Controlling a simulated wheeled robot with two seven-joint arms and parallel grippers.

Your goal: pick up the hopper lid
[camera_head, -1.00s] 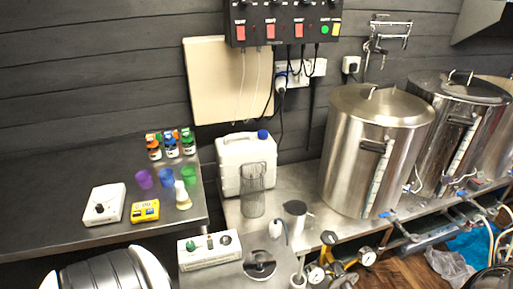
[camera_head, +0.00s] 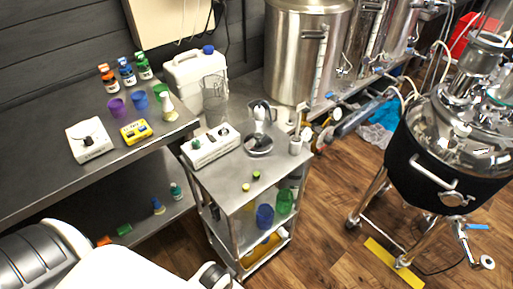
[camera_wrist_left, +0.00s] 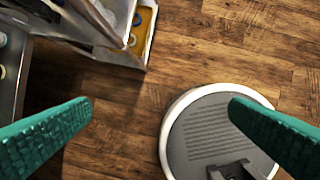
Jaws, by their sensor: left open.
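A small round dark metal disc with a black handle, which looks like the hopper lid (camera_head: 259,143), lies on top of the steel cart (camera_head: 232,178) in the head view. A clear jug-like vessel (camera_head: 263,112) stands right behind it. The lid is not clearly seen in the left wrist view. My right gripper is not in view.
A white control box (camera_head: 211,146) and two small capped items sit on the cart top near the lid. Blue and green containers stand on its lower shelf. A steel bench (camera_head: 60,125) is at left. A large kettle on legs (camera_head: 450,170) stands right, with open floor between.

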